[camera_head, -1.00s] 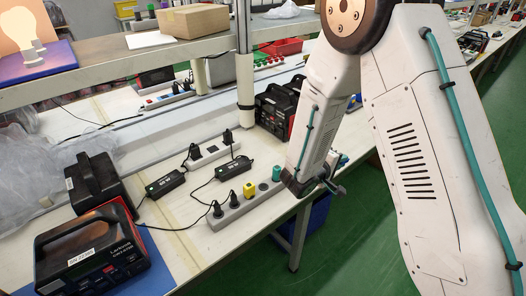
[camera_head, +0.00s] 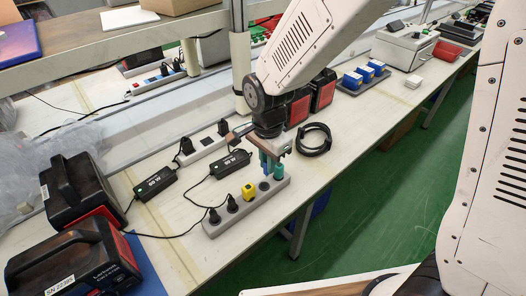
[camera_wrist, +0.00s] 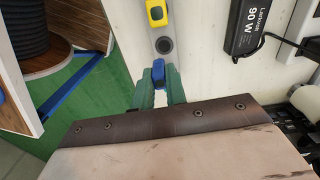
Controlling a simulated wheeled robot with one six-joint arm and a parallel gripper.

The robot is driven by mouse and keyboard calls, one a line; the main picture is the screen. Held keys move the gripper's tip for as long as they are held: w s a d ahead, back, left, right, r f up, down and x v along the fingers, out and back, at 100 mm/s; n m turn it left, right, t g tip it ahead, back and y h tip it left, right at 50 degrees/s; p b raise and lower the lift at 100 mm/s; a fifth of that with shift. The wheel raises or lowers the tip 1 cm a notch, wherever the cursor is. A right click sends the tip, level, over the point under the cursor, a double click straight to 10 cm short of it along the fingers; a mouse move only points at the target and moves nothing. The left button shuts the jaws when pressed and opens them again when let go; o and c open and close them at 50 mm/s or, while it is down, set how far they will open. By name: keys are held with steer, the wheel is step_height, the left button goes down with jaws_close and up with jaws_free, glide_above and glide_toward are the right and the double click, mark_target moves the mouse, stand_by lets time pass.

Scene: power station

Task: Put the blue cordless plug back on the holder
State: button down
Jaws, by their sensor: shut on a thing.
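The grey strip holder (camera_head: 222,224) lies along the table's front edge. Two black plugs, a yellow plug (camera_head: 248,192) and an open round socket (camera_head: 264,185) sit along it. My gripper (camera_head: 271,165) is over its right end, with its green fingers pointing down. In the wrist view, my gripper (camera_wrist: 160,80) is shut on the blue plug (camera_wrist: 158,73), which lines up with the yellow plug and open socket. The strip under the blue plug is mostly hidden, so I cannot tell whether it touches.
A black charger (camera_head: 230,164) and a second strip (camera_head: 205,150) lie behind the holder. A black cable coil (camera_head: 313,140) lies to the right. Blue blocks (camera_head: 352,80) stand on a dark tray farther right. Green floor lies beyond the table edge.

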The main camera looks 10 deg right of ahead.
mark_target(264, 173)
steer(key=shift+w+a+r, duration=0.1)
steer(key=shift+w+a, duration=0.05)
steer(key=shift+a, duration=0.3)
steer(key=shift+d+f, duration=0.1)
steer(key=shift+f, duration=3.05)
steer(key=c, duration=1.3)
jaws_free()
steer(key=shift+c, duration=0.2)
